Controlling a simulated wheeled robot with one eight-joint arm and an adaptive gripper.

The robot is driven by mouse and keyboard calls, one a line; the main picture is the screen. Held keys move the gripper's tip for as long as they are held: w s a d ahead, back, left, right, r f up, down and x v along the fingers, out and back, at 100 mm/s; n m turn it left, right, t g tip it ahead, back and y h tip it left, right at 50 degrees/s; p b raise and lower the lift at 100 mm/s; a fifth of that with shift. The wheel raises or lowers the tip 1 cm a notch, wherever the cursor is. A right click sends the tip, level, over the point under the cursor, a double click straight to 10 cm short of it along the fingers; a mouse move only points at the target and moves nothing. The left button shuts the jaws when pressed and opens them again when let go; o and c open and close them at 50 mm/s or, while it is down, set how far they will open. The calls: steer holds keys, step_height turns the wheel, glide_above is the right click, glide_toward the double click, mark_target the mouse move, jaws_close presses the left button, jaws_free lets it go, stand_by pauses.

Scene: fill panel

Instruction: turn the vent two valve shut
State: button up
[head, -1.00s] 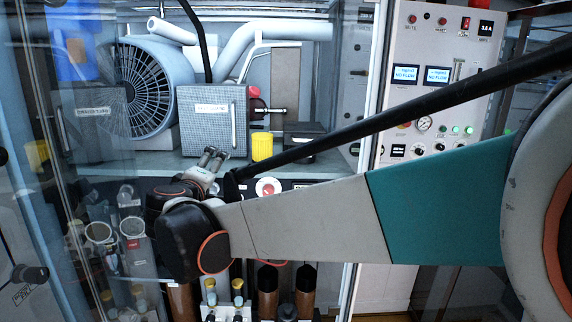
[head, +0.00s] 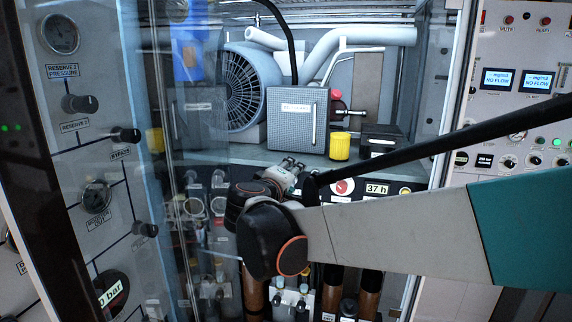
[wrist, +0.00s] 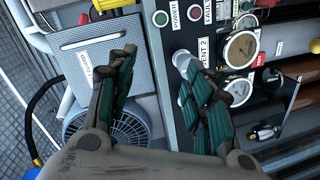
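In the wrist view, a white label reading "VENT 2" (wrist: 204,52) is on the dark panel. A pale round-ended knob (wrist: 181,58) sits beside that label, by the tip of my right-hand finger, which partly covers it. I cannot tell if they touch or how far the knob is turned. My gripper (wrist: 160,62) is open, its two teal-padded fingers wide apart with nothing between them. In the head view my gripper (head: 289,166) is small, near the dark panel front under the cabinet shelf. The vent two valve is not distinguishable there.
Green (wrist: 160,18) and red (wrist: 194,13) buttons and a round gauge (wrist: 241,48) are close to the knob. A grey box (head: 298,120), a yellow cylinder (head: 340,147) and a fan (head: 247,88) stand on the shelf (head: 236,158). Glass and a valve panel (head: 85,150) are at left.

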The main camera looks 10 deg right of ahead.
steer(key=d+p+v, duration=0.1)
steer(key=v, duration=1)
steer(key=shift+s+r+p, duration=0.15)
steer(key=shift+s+p, duration=0.2)
steer(key=shift+s, duration=0.25)
steer(key=shift+a, duration=0.1)
